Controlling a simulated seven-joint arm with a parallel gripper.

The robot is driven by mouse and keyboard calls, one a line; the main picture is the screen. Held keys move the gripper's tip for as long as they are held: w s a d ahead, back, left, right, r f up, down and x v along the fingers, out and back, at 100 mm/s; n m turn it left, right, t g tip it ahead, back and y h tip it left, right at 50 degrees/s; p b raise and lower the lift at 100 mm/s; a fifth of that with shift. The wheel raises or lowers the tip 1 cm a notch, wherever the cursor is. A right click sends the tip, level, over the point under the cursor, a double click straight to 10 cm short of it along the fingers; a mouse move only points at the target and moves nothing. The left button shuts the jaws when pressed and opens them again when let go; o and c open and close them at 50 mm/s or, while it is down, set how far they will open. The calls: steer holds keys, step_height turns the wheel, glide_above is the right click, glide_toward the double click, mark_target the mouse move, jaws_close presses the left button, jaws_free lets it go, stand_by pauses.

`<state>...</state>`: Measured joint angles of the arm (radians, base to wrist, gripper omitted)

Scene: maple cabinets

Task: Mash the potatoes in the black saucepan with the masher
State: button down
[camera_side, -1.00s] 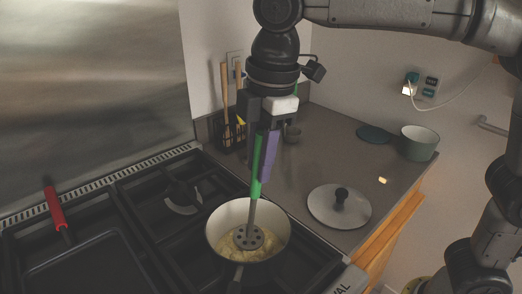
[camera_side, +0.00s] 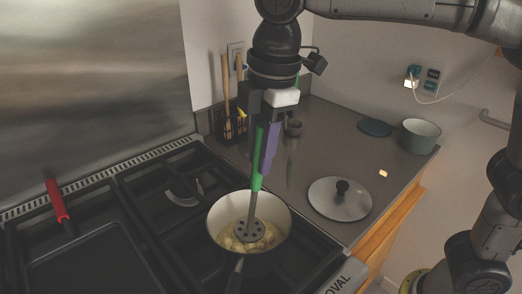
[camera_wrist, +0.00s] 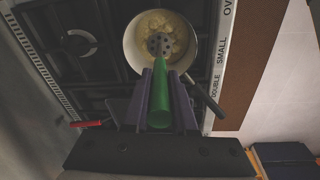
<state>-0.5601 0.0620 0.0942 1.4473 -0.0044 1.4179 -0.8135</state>
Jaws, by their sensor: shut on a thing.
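The saucepan (camera_side: 214,215) sits on a stove burner; its inside is pale and its handle dark. Lumpy yellow potatoes (camera_side: 228,242) lie in its bottom, and they also show in the wrist view (camera_wrist: 177,27). The masher has a green handle (camera_side: 257,172) and a grey round head with holes (camera_side: 250,231). The head is down in the pan among the potatoes; whether it touches the bottom is unclear. My gripper (camera_side: 264,160) is above the pan, its purple fingers shut on the green handle. The wrist view shows the handle (camera_wrist: 160,100) between both fingers, with the masher nearly upright.
A grey lid with a black knob (camera_side: 341,187) lies on the counter right of the stove. A green-grey pot (camera_side: 420,138) stands behind it. A utensil holder (camera_side: 232,125) stands near the back wall. A pan with a red handle (camera_side: 57,200) is at the left.

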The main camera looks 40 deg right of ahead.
mark_target(259, 185)
steer(key=shift+f, duration=0.1)
steer(key=shift+f, duration=2)
steer(key=shift+r, duration=2.05)
steer(key=shift+f, duration=1.95)
steer(key=shift+r, duration=0.15)
